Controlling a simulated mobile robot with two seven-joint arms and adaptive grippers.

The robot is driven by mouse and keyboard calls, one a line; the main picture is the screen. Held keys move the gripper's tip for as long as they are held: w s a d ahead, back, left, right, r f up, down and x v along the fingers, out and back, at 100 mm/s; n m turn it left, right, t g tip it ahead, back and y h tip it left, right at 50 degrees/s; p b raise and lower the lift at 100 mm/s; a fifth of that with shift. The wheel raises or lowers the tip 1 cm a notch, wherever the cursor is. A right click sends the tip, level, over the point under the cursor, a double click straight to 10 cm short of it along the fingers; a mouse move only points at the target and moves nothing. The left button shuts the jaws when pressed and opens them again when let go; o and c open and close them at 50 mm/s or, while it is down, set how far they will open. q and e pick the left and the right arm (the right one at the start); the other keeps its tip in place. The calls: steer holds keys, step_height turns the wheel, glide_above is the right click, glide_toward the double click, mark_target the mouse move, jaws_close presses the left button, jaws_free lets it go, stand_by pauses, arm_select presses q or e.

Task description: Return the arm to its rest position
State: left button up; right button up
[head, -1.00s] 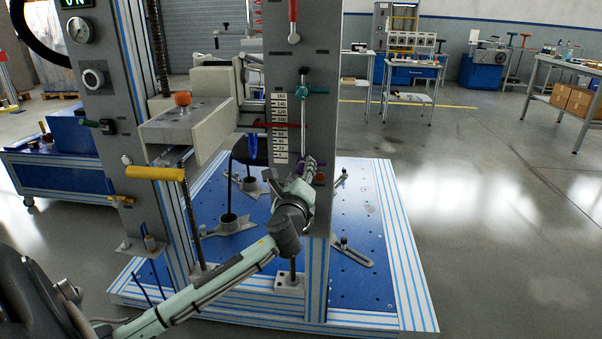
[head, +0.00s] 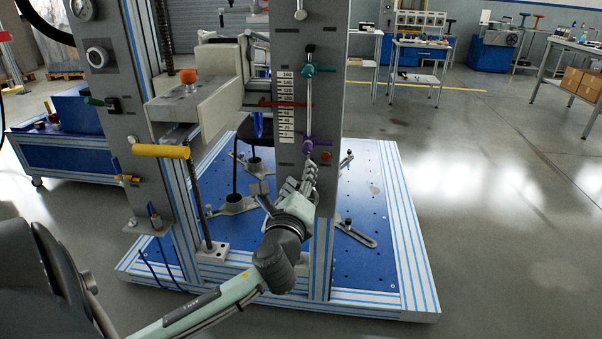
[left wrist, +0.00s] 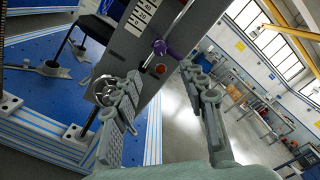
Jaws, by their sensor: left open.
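My left arm reaches from the bottom left of the head view to the front of the grey test-frame column (head: 298,100). My left gripper (head: 311,172) is open beside the lower part of this column, just below a purple knob (head: 308,147). In the left wrist view the open fingers (left wrist: 160,75) stand apart with nothing between them that I can see gripped. My right gripper is not in view.
The column stands on a blue perforated base (head: 365,262) with striped rails. A teal handle (head: 318,69), a yellow bar (head: 160,151) and an orange knob (head: 188,76) stick out from the frame. A blue cart (head: 75,147) stands at left. The floor at right is clear.

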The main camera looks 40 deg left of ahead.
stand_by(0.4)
arm_select(q)
steer(key=s+d+f+n+g+h, duration=0.1)
steer(key=s+f+n+g+h, duration=0.2)
steer(key=f, duration=1.2)
steer(key=s+f+n+g, duration=0.3)
steer(key=f+n+g, duration=0.15)
steer(key=f, duration=0.95)
steer(key=s+d+f+n+g+h, duration=0.2)
steer(key=s+d+f+n, duration=0.3)
steer(key=s+f, duration=0.4)
steer(key=s+d+f+n+g+h, duration=0.3)
steer(key=s+d+f+n, duration=0.2)
steer(key=s+f, duration=0.4)
step_height(320, 180, down, 4)
steer(key=shift+s+d+r+n+g, duration=0.1)
steer(key=shift+s+d+n+g, duration=0.05)
steer(key=shift+n+g, duration=0.2)
